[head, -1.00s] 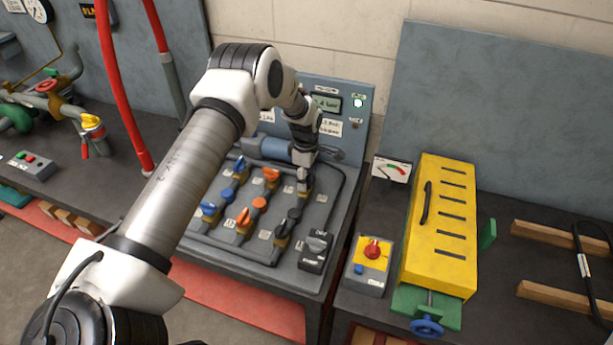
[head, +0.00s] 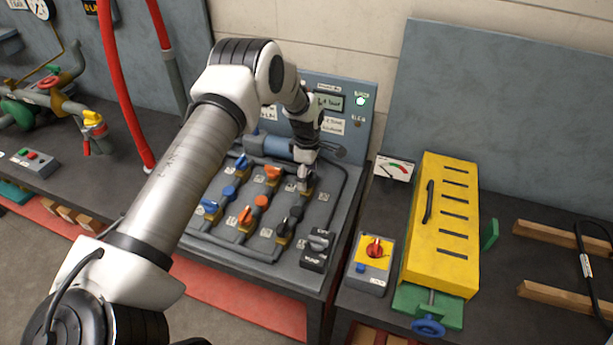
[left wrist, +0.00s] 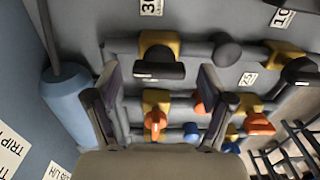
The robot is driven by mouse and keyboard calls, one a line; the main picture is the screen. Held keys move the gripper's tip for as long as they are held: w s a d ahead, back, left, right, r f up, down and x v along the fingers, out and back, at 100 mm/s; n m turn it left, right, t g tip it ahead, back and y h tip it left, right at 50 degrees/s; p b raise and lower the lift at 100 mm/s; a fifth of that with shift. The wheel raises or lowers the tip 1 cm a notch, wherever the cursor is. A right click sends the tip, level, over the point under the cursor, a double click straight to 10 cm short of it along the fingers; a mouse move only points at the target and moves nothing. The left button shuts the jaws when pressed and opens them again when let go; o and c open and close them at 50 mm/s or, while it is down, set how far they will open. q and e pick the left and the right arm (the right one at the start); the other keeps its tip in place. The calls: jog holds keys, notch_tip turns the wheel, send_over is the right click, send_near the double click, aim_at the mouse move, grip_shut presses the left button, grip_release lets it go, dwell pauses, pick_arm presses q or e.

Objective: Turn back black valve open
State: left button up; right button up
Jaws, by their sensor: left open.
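The back black valve has a black bar handle (left wrist: 158,71) on a yellow body (left wrist: 160,40) in the left wrist view. Its bar looks roughly in line with its grey pipe there. My left gripper (left wrist: 160,98) is open, its two dark fingers apart on either side of the view below this handle. I cannot tell whether they touch it. In the head view the left gripper (head: 304,184) is low over the back of the black row and hides most of that valve. The front black valve (head: 289,221) is nearer the front edge. My right gripper is not in view.
Orange valves (head: 272,173) and blue valves (head: 242,162) stand in rows to the left. A switch box (head: 317,248) stands at the front right.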

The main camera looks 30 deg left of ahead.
pick_arm(q)
notch_tip(320, 180, up, 11)
jog(key=shift+a+r, duration=0.1)
jog(key=shift+r, duration=0.05)
dwell(0.4)
